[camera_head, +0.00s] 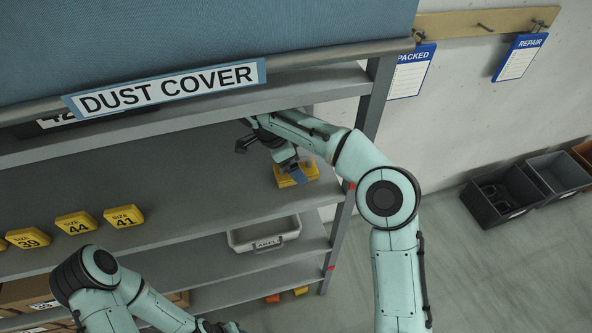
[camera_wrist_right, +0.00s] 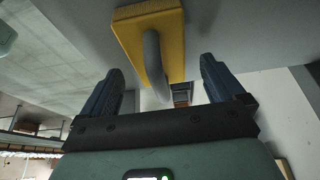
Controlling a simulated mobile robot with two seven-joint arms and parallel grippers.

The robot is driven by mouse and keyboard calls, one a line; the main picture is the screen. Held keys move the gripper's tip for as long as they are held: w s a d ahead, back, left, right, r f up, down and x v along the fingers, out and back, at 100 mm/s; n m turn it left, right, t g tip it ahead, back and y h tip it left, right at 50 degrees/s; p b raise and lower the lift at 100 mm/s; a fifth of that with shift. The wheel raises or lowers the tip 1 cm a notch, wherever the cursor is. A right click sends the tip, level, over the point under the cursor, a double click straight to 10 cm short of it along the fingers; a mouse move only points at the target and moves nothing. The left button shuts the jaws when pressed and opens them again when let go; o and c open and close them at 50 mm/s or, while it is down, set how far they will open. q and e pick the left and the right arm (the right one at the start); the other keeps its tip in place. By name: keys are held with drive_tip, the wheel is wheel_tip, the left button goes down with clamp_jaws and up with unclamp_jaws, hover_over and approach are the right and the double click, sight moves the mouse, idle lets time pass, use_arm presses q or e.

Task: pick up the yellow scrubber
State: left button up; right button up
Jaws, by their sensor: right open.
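The yellow scrubber (camera_head: 299,178) sits near the right end of the upper grey shelf board in the head view. In the right wrist view the scrubber (camera_wrist_right: 127,32) shows its yellow block, bristled edge and curved grey handle. My right gripper (camera_head: 287,166) is at the scrubber in the head view and hides part of it. In the right wrist view my right gripper (camera_wrist_right: 160,78) is open, with the handle between the lines of its two dark fingers; contact cannot be told. My left gripper (camera_head: 218,327) is partly visible at the bottom edge, its jaws unclear.
Yellow size blocks (camera_head: 76,223) stand along the shelf to the left. A grey bin (camera_head: 264,236) is on the shelf below. The dust cover (camera_head: 200,40) hangs above, and a dark shelf post (camera_head: 374,97) stands at the right. The shelf middle is clear.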

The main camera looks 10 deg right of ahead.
drive_tip(key=shift+x, duration=1)
drive_tip(key=shift+a, duration=0.1)
drive_tip(key=c, duration=1.1)
drive_tip(key=shift+c, duration=0.2)
drive_tip(key=shift+r, duration=0.1)
